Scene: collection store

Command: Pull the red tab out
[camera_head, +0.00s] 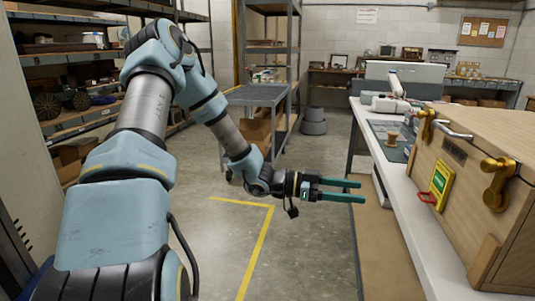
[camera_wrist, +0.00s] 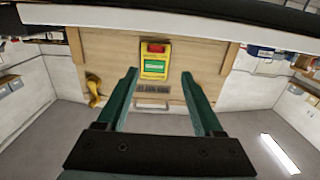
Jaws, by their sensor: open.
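The red tab (camera_head: 427,198) is a small red loop at the lower edge of a yellow holder with a green label (camera_head: 441,181). The holder is on the front of a wooden case (camera_head: 470,160) at the right. In the wrist view the red tab (camera_wrist: 156,48) shows at the holder's upper edge, just beyond and between my fingertips. My gripper (camera_head: 362,191) has two green fingers, spread and empty, pointing at the case. In the head view a gap separates them from the tab; both fingers also show in the wrist view (camera_wrist: 160,72).
The case has brass latches (camera_head: 497,185) and a silver handle (camera_head: 455,131). It stands on a white bench (camera_head: 408,215) whose edge runs below my gripper's right side. A grey cart (camera_head: 257,94) and shelves stand behind. The floor between is open.

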